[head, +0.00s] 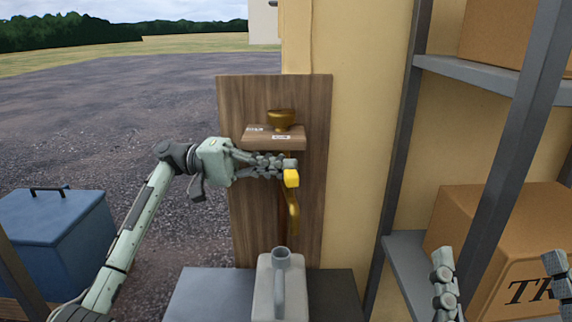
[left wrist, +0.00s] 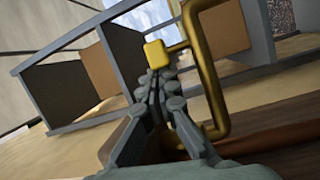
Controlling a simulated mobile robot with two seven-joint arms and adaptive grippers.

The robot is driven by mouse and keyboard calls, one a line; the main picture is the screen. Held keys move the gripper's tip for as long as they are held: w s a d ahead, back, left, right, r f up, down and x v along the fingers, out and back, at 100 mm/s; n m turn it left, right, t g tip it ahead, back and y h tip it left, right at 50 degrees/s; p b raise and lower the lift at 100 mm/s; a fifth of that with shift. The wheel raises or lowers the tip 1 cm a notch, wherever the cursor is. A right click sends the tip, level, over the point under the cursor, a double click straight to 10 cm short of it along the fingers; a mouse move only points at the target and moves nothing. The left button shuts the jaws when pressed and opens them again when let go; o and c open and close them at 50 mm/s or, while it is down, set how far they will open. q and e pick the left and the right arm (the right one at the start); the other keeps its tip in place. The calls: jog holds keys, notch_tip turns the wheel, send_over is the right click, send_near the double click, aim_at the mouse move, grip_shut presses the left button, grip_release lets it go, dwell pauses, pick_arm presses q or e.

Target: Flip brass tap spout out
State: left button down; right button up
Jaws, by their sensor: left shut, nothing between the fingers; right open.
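The brass tap spout (head: 294,218) hangs down in front of a brown wooden board (head: 243,215), with a yellow tip (head: 291,178) at its upper part. In the left wrist view the spout (left wrist: 210,80) is a bent brass tube, and its yellow tip (left wrist: 156,54) stands just beyond my fingertips. My left gripper (head: 288,165) is shut and empty, right beside the yellow tip; I cannot tell if they touch. It partly hides the upper tap. My right gripper (head: 498,262) is open and empty at the lower right, in front of the shelf.
A grey can (head: 266,295) with a round neck stands below on a grey table (head: 205,295). Metal shelving (head: 397,150) with cardboard boxes is at right, a blue bin (head: 50,235) at left.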

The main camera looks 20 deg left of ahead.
pick_arm(q)
jog(key=shift+a, duration=0.2)
dwell(0.6)
jog(key=s+a, duration=0.1)
jog(key=a, duration=1)
jog(key=shift+s+a+f, duration=0.25)
jog(key=shift+a+f, duration=0.15)
jog(key=shift+d, duration=0.1)
